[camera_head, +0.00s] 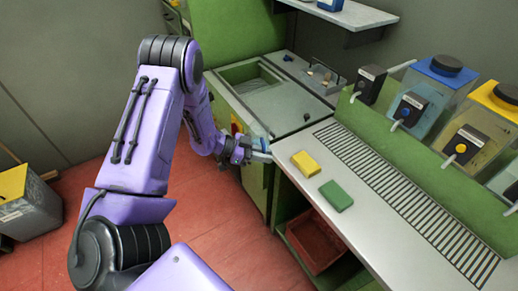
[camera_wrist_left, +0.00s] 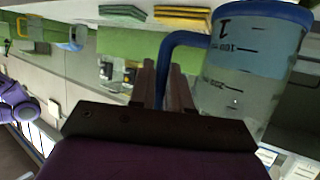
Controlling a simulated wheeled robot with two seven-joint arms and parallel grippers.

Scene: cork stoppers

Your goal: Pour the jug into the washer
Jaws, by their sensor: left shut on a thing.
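The jug (camera_wrist_left: 252,72) is clear with dark measuring marks, a blue rim and a blue handle; it fills the right of the left wrist view. My left gripper (camera_wrist_left: 165,85) is shut on its handle. In the head view, the left gripper (camera_head: 242,151) is beside the front of the washer, and only a small blue and pale part of the jug (camera_head: 263,152) shows past it. The washer (camera_head: 281,107) is the green and grey unit at the back, with its grey top and an opening at its left. My right gripper is out of view.
A yellow sponge (camera_head: 305,163) and a green sponge (camera_head: 336,195) lie on the grey counter (camera_head: 377,237), near its left edge. Dispensers with blue (camera_head: 447,66) and yellow (camera_head: 497,100) lids stand at right. A shelf (camera_head: 349,15) hangs above. A grey bin (camera_head: 28,205) stands left.

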